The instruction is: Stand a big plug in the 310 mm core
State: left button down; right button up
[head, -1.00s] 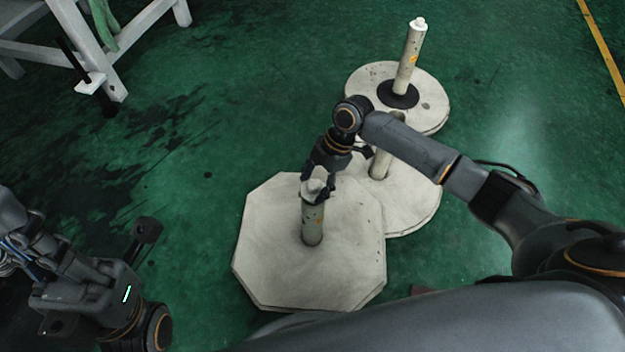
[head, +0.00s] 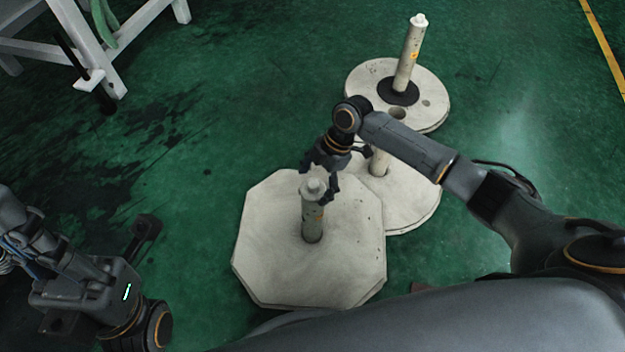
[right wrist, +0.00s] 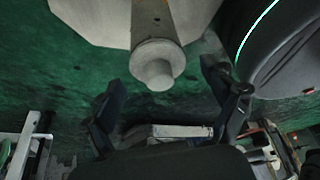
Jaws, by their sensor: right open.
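A pale big plug (head: 314,187) sits upright in the top of the near core (head: 312,222), a speckled grey tube standing on the octagonal pallet. My right gripper (head: 319,178) is open just above and behind this plug, its fingers spread to either side. In the right wrist view the plug (right wrist: 155,68) shows at the core's end, with the open fingers apart from it. A taller core (head: 409,60) with a white plug (head: 418,21) on top stands on the far round disc. A third core (head: 379,163) is partly hidden by my right arm. My left gripper (head: 146,236) is low at the left, away from the cores.
The octagonal pallet (head: 265,260) is nearest; a middle round slab (head: 415,200) and a far disc (head: 430,85) with a black collar and holes lie behind it. A white frame (head: 100,50) stands at the upper left. Green floor between is clear.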

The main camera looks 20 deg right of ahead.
jog(key=v, duration=1.2)
jog(key=shift+w, duration=0.1)
